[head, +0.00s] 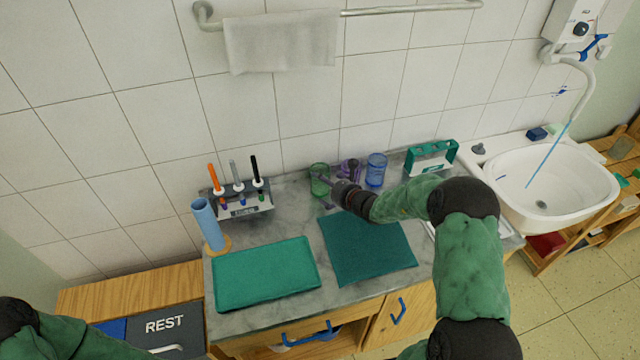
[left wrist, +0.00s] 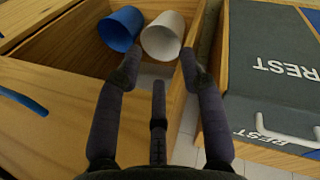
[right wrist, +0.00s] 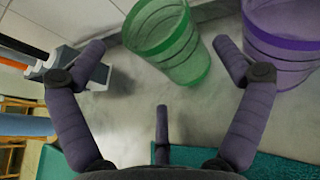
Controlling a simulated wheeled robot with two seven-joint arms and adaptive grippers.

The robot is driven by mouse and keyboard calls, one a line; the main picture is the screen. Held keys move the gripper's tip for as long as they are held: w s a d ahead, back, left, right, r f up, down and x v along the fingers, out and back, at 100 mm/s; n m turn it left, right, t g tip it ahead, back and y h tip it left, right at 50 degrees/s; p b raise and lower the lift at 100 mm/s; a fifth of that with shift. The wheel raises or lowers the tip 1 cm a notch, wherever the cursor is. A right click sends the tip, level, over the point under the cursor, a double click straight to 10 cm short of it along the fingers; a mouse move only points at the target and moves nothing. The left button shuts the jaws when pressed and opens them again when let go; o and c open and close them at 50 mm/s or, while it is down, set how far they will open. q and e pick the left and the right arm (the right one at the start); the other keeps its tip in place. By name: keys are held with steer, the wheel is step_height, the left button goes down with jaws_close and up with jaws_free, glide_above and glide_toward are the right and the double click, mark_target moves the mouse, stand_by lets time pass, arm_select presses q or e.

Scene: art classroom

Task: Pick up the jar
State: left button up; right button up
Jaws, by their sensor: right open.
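A translucent green jar (head: 319,178) stands at the back of the grey counter, with a purple jar (head: 350,168) and a blue jar (head: 376,170) to its right. My right gripper (head: 334,180) is open beside the green and purple jars and partly hides the purple one. In the right wrist view the green jar (right wrist: 168,40) is ahead between the spread fingers, apart from them. The purple jar (right wrist: 285,40) is partly behind the right finger there. My left gripper (left wrist: 160,62) is open and empty, facing an open wooden drawer with a blue cup (left wrist: 120,28) and a white cup (left wrist: 163,35).
A marker rack (head: 243,205) and blue cylinder (head: 208,224) stand left of the jars. A green tray (head: 266,274) and dark green mat (head: 366,248) lie in front. A teal rack (head: 431,157) and sink (head: 545,190) are at right. The tiled wall is close behind.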

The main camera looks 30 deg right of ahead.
mark_target(322, 184)
steer(key=b+x, duration=0.1)
steer(key=x, duration=0.3)
steer(key=shift+w+f, duration=0.1)
steer(key=shift+f, duration=0.15)
steer(key=c, duration=0.9)
steer(key=shift+c, duration=0.2)
